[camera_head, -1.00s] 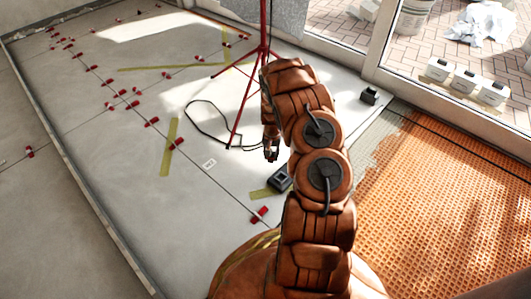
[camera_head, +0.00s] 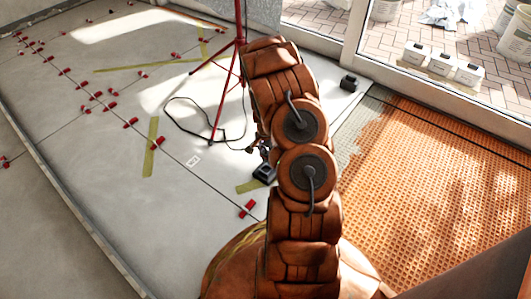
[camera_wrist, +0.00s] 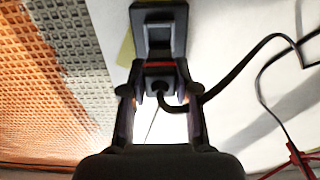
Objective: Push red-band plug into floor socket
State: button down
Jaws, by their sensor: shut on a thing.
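The floor socket (camera_wrist: 158,32) is a dark box with a recessed face, at the top middle of the wrist view. In the head view the socket (camera_head: 264,173) sits on the pale floor beside my arm. My gripper (camera_wrist: 161,80) is shut on the dark red-band plug (camera_wrist: 159,72), whose red band faces the socket. The plug is lined up with the socket's near side and very close to it. I cannot tell whether they touch. A black cable (camera_wrist: 232,80) runs from the plug to the right. In the head view my gripper (camera_head: 258,148) is small, just behind the socket, and the plug is indistinct.
A red tripod (camera_head: 228,90) stands behind the socket, with the black cable looped on the floor. Red levelling wedges (camera_head: 247,208) dot the tile joints. Orange matting (camera_head: 440,185) lies to the right. A small black box (camera_head: 348,83) sits near the door sill.

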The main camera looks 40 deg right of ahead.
jog(key=shift+f+b, duration=0.9)
jog(key=shift+f, duration=1.45)
jog(key=shift+f, duration=1.5)
dwell(1.6)
jog(key=c, duration=0.8)
grip_release()
jog(key=shift+o, duration=0.2)
notch_tip(320, 180, up, 11)
jog(key=shift+f, duration=0.15)
jog(key=shift+r, duration=0.65)
